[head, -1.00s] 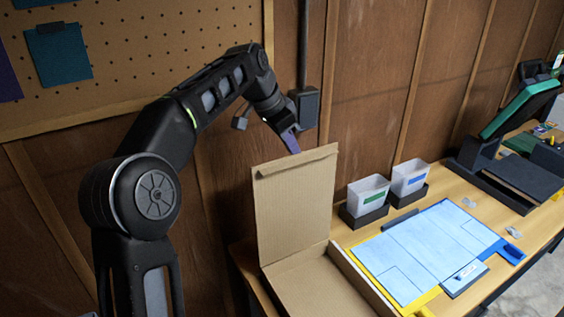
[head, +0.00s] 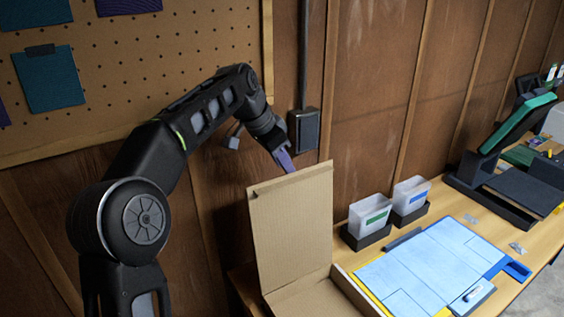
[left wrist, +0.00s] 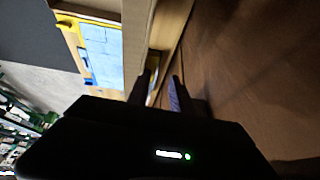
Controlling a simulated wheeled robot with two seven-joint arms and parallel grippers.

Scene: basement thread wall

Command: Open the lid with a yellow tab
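An open cardboard box (head: 355,293) sits at the near left end of the table. Its lid (head: 292,225) stands about upright at the box's back left side. I see no yellow tab on the side of the lid facing the head camera. My left gripper (head: 286,162) is at the lid's top edge, pointing down, partly hidden behind it; I cannot tell if it touches. In the left wrist view its two fingers (left wrist: 161,90) stand apart with a gap between them. A cardboard-coloured edge (left wrist: 138,45) shows just beyond them. My right gripper is not in view.
A light blue mat (head: 425,265) lies right of the box. A wall box (head: 304,130) and a wooden wall are close behind my left gripper.

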